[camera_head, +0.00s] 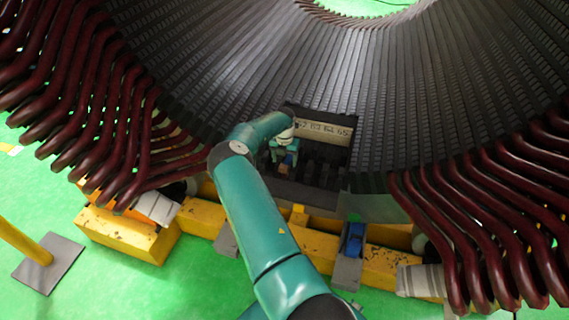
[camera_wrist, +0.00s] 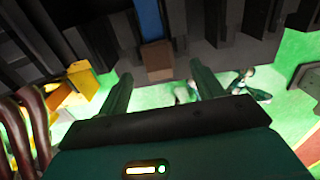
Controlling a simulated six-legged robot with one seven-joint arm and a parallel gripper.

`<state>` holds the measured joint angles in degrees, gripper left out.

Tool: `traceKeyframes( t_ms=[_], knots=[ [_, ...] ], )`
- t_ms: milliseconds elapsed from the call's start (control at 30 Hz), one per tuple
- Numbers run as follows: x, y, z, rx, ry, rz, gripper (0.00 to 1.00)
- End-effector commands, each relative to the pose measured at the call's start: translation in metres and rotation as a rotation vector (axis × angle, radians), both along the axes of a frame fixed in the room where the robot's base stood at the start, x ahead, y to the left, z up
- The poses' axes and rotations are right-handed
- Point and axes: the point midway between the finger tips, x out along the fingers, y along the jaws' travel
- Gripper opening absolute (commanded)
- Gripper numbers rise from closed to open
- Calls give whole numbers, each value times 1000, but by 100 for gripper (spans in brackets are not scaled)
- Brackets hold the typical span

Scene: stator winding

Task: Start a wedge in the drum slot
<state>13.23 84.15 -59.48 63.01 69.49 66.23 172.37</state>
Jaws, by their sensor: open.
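The big dark slotted drum (camera_head: 400,90) fills the upper head view. A recess with dark slots (camera_head: 318,172) sits at its lower middle, below a pale strip with numbers. My gripper (camera_head: 286,158) is at the left of this recess. In the wrist view its two fingers (camera_wrist: 160,82) are spread wide with nothing between them. Ahead of them is a small brown block (camera_wrist: 157,55) at the end of a blue strip (camera_wrist: 149,20), between dark slot walls. The brown piece also shows below my gripper in the head view (camera_head: 285,169). I cannot tell whether it is the wedge.
Dark red coil bars (camera_head: 90,110) hang at the left and right (camera_head: 490,220). Yellow beams (camera_head: 200,218) run below the drum. A blue part (camera_head: 353,238) stands on the beam right of my arm. A yellow post (camera_head: 25,240) stands at far left. Green floor is open below.

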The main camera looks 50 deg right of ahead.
Motion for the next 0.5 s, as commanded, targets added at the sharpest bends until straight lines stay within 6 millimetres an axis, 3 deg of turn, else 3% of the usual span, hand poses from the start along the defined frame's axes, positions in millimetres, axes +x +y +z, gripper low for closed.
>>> traceKeyframes(
  t_ms=[300,500],
  knots=[
    [1,0,73,-2,-2,1,66],
    [0,-1,103,-4,-2,0,66]
  ],
)
